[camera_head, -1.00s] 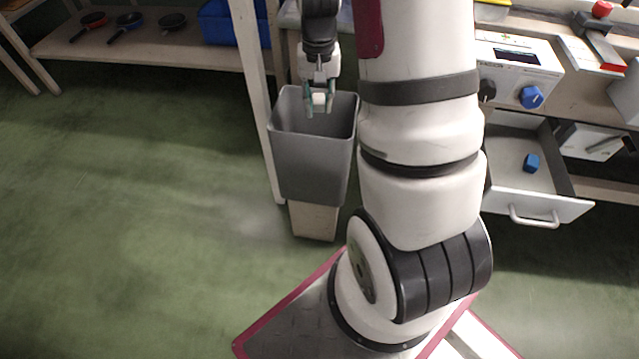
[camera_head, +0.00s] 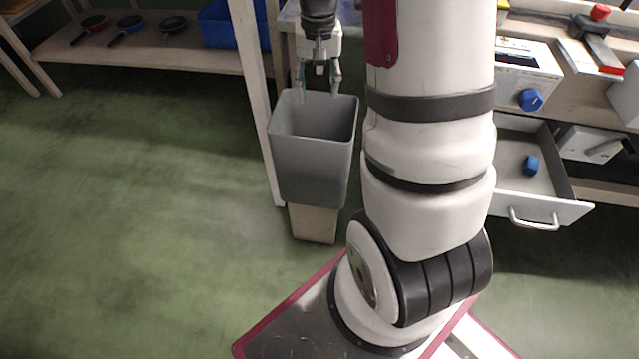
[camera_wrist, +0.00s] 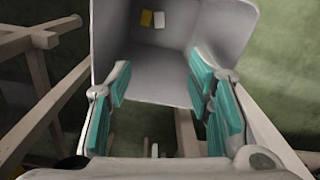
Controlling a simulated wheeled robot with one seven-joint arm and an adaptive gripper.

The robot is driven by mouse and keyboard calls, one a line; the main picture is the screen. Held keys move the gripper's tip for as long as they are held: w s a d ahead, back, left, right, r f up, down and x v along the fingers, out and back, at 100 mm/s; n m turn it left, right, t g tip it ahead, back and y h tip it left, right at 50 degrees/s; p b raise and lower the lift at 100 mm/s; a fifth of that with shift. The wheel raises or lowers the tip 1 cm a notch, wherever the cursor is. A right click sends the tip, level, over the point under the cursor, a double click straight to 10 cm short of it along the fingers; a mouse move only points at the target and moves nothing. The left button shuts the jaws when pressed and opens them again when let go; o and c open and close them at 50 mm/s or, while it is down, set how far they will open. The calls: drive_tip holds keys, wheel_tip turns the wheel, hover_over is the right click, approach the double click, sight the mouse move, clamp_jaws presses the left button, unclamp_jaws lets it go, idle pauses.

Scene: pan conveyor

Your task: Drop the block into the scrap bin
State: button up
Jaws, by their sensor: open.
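The grey scrap bin (camera_head: 308,172) stands upright on a beige base, left of my arm in the head view. My gripper (camera_head: 319,88) is above the bin's far rim, with its fingers spread and nothing between them. In the wrist view, the open gripper (camera_wrist: 160,82) looks into the bin (camera_wrist: 225,25). A white block (camera_wrist: 159,20) and a yellow block (camera_wrist: 146,18) lie side by side inside it. In the head view the bin's front wall hides these blocks.
An open drawer (camera_head: 552,208) at the right holds a blue object (camera_head: 530,165). A machine with a blue knob (camera_head: 530,99) sits above it. A shelf with pans (camera_head: 128,24) and a blue crate (camera_head: 222,25) is at the back left. The green floor at left is clear.

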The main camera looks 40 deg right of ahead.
wheel_tip(320, 180, up, 7)
idle(0.3)
idle(0.4)
